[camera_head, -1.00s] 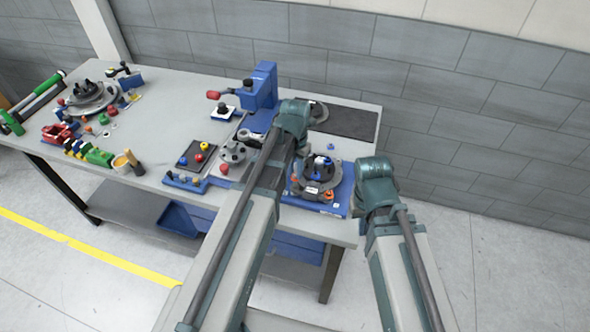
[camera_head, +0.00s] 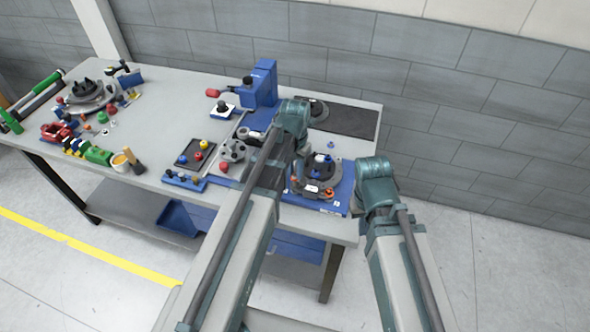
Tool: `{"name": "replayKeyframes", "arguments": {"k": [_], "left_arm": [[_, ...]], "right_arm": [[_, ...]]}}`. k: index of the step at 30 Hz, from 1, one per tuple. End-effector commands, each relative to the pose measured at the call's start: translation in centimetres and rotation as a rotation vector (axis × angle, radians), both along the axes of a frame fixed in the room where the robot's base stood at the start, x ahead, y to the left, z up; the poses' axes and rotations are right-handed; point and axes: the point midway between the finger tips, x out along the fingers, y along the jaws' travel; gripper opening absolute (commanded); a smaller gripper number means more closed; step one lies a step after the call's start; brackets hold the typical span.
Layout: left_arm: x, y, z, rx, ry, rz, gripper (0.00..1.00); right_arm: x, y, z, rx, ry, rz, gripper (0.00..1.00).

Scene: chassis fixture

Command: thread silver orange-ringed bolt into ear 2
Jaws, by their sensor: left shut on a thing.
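The round grey chassis fixture (camera_head: 322,184) sits on a blue base plate (camera_head: 345,190) near the right end of the bench. A blue-topped part shows at its middle and orange rings show at its edge. My left gripper (camera_head: 302,172) hangs over the left side of the fixture, largely hidden by its own arm. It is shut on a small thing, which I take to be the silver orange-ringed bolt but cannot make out. Which ear is ear 2 cannot be told. My right arm stands right of the bench edge; its gripper is hidden behind its own wrist.
A blue press-like stand (camera_head: 263,85) with a red handle stands behind the left arm. A black tray (camera_head: 195,153) with coloured knobs and a grey hub (camera_head: 233,150) lie to the left. A dark mat (camera_head: 345,119) at the back right is mostly clear.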

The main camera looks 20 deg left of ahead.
Motion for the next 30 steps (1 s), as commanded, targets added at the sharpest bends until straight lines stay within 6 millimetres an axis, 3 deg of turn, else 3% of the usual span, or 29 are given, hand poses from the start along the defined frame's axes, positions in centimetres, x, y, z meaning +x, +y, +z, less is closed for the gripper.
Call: {"name": "replayKeyframes", "arguments": {"k": [30], "left_arm": [[0.0,0.0,-1.4,0.0,0.0,0.0,0.0]], "right_arm": [[0.0,0.0,-1.4,0.0,0.0,0.0,0.0]]}}
